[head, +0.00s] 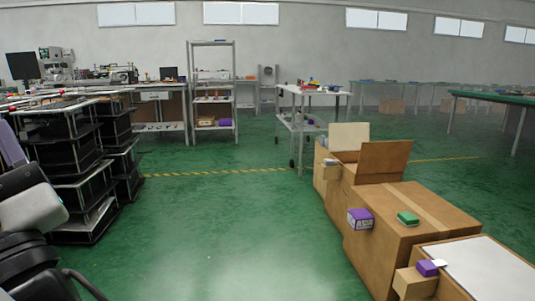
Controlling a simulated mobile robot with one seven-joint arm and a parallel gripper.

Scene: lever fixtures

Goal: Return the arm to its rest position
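Parts of my own arm show at the left edge of the head view, as dark, white and purple-grey links with a black cable. The fingers of my gripper are not in the picture, so its opening and anything in it are hidden. No arm part in view touches the boxes on the right.
Cardboard boxes (430,205) line the right side, with a purple-and-white box (360,219), a green block (408,218) and a purple block (428,268) on them. Black stacked racks (75,170) stand close on the left. The green floor (230,230) between is clear.

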